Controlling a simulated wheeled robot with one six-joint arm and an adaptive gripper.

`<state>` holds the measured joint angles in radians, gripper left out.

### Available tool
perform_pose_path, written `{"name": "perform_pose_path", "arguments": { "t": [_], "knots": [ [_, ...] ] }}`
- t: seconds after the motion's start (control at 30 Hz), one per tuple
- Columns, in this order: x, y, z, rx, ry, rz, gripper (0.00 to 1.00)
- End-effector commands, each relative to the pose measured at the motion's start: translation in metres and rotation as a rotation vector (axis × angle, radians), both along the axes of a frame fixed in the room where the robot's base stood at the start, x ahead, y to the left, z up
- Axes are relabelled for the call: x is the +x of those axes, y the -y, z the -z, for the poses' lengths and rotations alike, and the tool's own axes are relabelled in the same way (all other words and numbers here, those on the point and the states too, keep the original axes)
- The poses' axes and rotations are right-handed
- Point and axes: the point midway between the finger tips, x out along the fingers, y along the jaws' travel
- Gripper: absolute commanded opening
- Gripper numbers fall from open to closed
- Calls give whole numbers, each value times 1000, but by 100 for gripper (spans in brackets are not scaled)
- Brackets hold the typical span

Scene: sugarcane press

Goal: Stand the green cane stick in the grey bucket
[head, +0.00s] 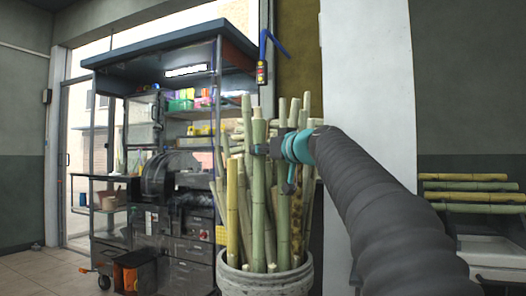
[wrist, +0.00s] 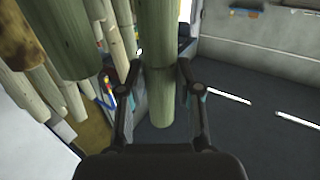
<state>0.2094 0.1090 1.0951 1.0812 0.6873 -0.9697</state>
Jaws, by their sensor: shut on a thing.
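The green cane stick (head: 258,190) stands nearly upright among other canes. Its lower part goes down behind the front rim of the grey bucket (head: 265,283), and its bottom end is hidden. My gripper (head: 262,149) is shut on the stick near its upper part, reaching in from the right. In the wrist view the stick (wrist: 158,45) runs between the two fingers (wrist: 160,90), and one cut end shows just past them.
Several other canes (head: 233,215) crowd the bucket, close beside the held stick. A press cart (head: 185,185) with shelves and a dark canopy stands behind on the left. A white pillar (head: 370,70) is behind my arm. More canes (head: 470,186) lie on a rack at the right.

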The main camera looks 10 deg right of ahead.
Motion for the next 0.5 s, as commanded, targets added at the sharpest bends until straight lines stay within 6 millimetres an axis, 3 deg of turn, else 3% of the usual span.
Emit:
{"name": "perform_pose_path", "arguments": {
  "t": [0.5],
  "knots": [
    [-1,0,30,-1,3,0,0]
  ]
}}
